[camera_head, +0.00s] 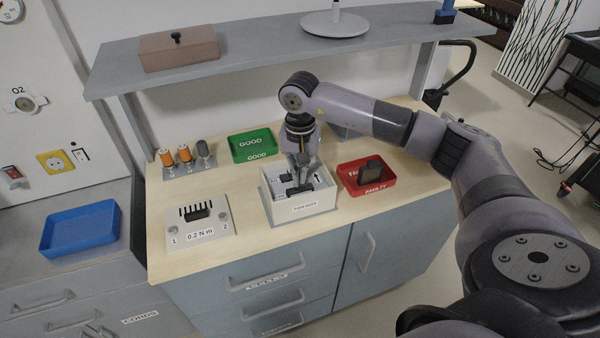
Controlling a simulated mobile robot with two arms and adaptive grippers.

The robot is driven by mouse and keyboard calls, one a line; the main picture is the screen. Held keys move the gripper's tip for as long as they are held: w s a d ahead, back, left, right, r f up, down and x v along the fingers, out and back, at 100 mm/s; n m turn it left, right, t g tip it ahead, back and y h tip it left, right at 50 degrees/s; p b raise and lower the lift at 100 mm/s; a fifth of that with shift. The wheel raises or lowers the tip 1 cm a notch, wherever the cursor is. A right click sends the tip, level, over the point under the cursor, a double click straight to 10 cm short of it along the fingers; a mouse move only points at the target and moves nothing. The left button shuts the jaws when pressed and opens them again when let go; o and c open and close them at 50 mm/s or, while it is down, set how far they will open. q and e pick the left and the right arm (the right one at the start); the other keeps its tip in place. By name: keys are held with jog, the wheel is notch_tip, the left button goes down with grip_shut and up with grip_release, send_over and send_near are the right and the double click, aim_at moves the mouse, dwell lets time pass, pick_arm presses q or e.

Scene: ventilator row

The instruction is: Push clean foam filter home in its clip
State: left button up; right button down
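My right gripper (298,170) points down into a white open box (306,208) at the front middle of the bench. Its fingertips are at a dark part (298,189) inside the box; I cannot tell whether they hold it. Several dark pieces lie around it in the box. No foam filter or clip can be clearly made out; the dark parts are too small to tell apart. My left gripper is not in view.
A green GOOD tray (233,149) is empty. A grey fixture marked 0.2 N m (182,228) and a stand with orange-topped items (185,171) are left. A shelf (250,66) hangs above.

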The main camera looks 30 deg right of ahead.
jog(key=shift+f+b, duration=0.5)
jog(key=shift+f, duration=0.1)
jog(key=shift+r, duration=0.15)
dwell(0.3)
jog(key=shift+r+p, duration=1.85)
jog(key=shift+r, duration=1.6)
